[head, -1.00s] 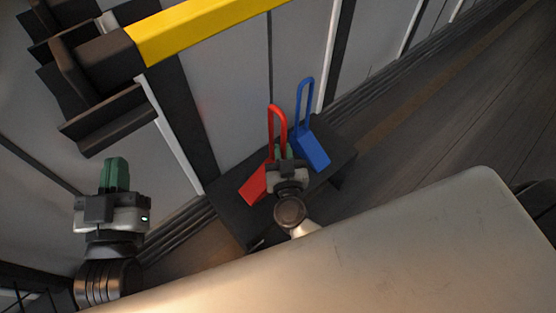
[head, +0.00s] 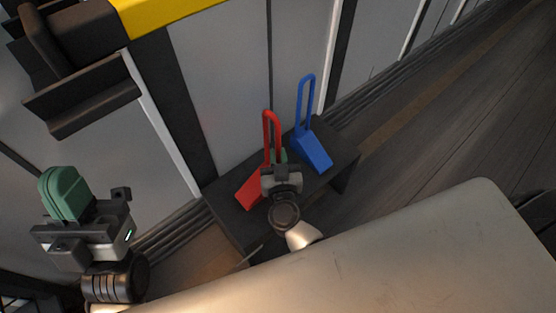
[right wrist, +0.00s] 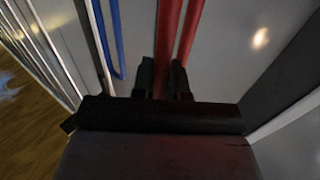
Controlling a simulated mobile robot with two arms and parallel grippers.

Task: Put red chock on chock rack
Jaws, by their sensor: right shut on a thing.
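The red chock (head: 249,190), a wedge with a tall loop handle, is at the left part of a dark low rack (head: 232,216) in the head view. I cannot tell whether its base touches the rack top. My right gripper (head: 278,157) is shut on the red chock's handle and hides part of the chock. In the right wrist view the red handle (right wrist: 178,40) runs between the dark fingers (right wrist: 164,82).
A blue chock (head: 312,152) stands on the rack's right part, close beside the red one; its handle shows in the right wrist view (right wrist: 114,40). A yellow bar (head: 165,12) and dark brackets (head: 80,105) are at upper left. Wooden floor (head: 430,130) at right is clear.

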